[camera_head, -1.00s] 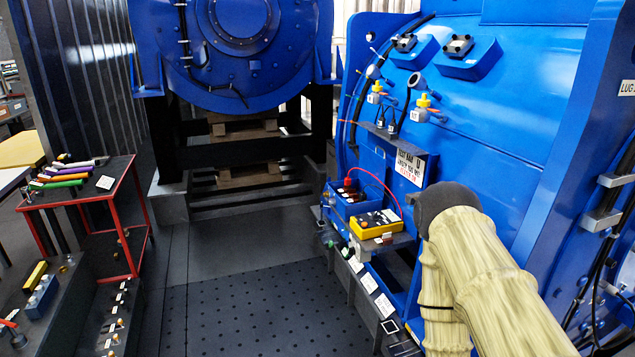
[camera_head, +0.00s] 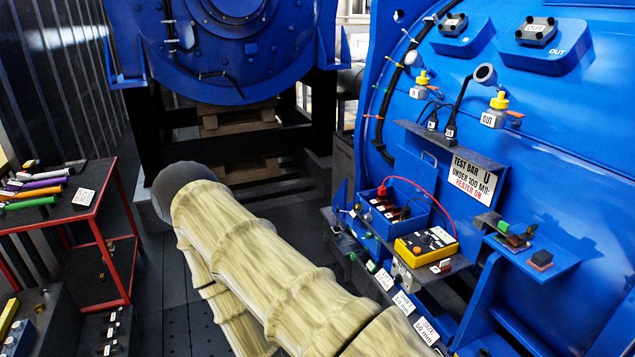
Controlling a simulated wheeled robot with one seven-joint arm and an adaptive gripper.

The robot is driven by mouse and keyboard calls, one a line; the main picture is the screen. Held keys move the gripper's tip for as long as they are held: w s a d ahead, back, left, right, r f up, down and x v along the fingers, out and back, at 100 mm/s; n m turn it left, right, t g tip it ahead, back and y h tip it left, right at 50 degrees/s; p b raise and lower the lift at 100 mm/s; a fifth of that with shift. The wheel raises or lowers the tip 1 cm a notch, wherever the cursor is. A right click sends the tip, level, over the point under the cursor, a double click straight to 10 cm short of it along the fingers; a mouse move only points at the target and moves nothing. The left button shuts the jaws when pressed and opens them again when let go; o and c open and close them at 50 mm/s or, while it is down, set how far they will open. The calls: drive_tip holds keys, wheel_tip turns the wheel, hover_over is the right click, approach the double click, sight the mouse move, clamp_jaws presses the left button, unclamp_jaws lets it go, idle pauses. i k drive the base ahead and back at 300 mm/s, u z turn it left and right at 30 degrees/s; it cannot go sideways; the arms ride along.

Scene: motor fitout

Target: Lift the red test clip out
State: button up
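The red test clip (camera_head: 381,191) stands at the left end of a blue open box (camera_head: 418,220) on the bench by the blue motor housing. A red lead arcs from near it to a yellow test meter (camera_head: 426,243) just in front of the box. Whether the clip's lower end is attached to something inside the box is too small to tell. My arm, in a beige sleeve, crosses the lower middle and its dark rounded joint is left of the bench. My gripper is not in view.
A sign plate (camera_head: 470,178) and a grey shelf (camera_head: 432,135) with black plugs are above the box. A blue side shelf (camera_head: 545,258) projects at right. A red-framed tool table (camera_head: 95,215) stands at left. Labelled cards (camera_head: 404,302) line the bench front.

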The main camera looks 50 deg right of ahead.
sight(382, 190)
drive_tip(key=z, duration=0.2)
drive_tip(key=i, duration=1.2)
drive_tip(key=z, duration=0.75)
